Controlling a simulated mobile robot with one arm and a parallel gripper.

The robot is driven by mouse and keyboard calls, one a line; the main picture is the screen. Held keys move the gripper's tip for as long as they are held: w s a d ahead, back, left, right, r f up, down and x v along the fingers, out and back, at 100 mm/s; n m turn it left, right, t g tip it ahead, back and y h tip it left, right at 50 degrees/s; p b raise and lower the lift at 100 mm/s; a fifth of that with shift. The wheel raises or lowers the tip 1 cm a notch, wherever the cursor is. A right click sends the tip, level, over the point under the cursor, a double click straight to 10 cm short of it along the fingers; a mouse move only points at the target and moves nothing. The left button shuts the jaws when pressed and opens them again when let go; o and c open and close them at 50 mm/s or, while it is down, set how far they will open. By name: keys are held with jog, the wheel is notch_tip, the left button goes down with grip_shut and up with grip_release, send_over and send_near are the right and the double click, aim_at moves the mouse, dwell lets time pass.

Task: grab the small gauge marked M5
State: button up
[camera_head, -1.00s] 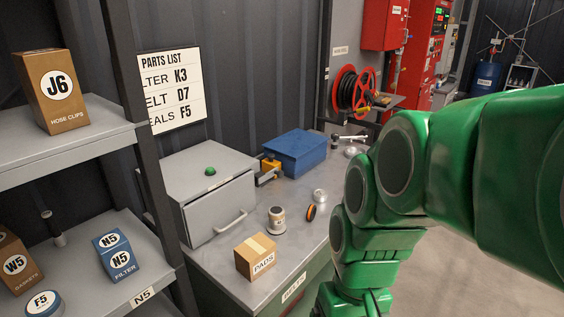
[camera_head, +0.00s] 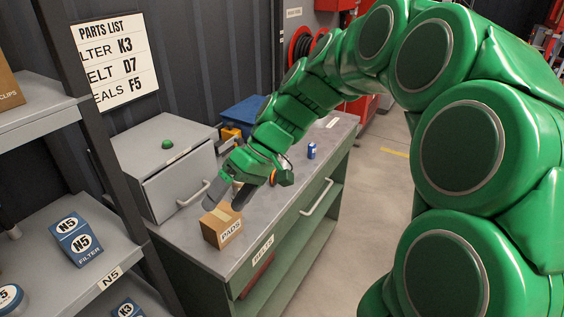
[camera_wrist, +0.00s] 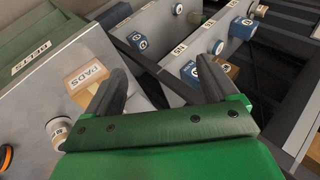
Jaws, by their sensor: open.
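A small, pale round item with a label (camera_wrist: 59,130) stands on the bench in the wrist view, left of my gripper and near the PADS box. It may be the gauge, but I cannot read its label as M5. In the head view it is hidden behind my gripper. My gripper (camera_head: 222,203) is over the bench, close to the cardboard PADS box (camera_head: 221,228). In the wrist view my gripper (camera_wrist: 162,70) is open, its two dark fingers apart with nothing held between them.
A grey drawer unit (camera_head: 165,165) with a handle stands at the back left of the bench (camera_head: 190,240). A blue box (camera_head: 243,110) and a blue can (camera_head: 311,150) are further along. Shelves with an N5 filter box (camera_head: 76,240) are at left. Open floor lies right.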

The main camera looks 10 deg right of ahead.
jog(key=w+d+f+n+t+y, duration=0.15)
jog(key=w+y, duration=0.25)
jog(key=w, duration=1.1)
jog(key=n+t+y, duration=0.2)
jog(key=t+y, duration=0.1)
jog(key=t, duration=0.3)
send_over(288, 160)
jog(key=s+a, duration=0.7)
jog(key=s, duration=0.1)
notch_tip(288, 160, down, 11)
jog(key=shift+w+a+f, duration=0.15)
jog(key=w+d+f+t, duration=0.1)
jog(key=d+f, duration=0.2)
jog(key=d, duration=0.1)
jog(key=w+d+f+t+h, duration=0.1)
jog(key=d+f, duration=0.2)
jog(key=d, duration=0.2)
jog(key=w+d+f+t+h, duration=0.1)
jog(key=w+d+f+t, duration=0.1)
jog(key=d+f, duration=0.1)
jog(key=shift+d+f+n, duration=0.35)
jog(key=shift+d+f, duration=0.05)
jog(key=shift+d, duration=0.4)
jog(key=shift+x, duration=3.9)
jog(key=shift+r, duration=0.15)
jog(key=shift+c, duration=0.3)
jog(key=c, duration=1.1)
jog(key=shift+c, duration=0.2)
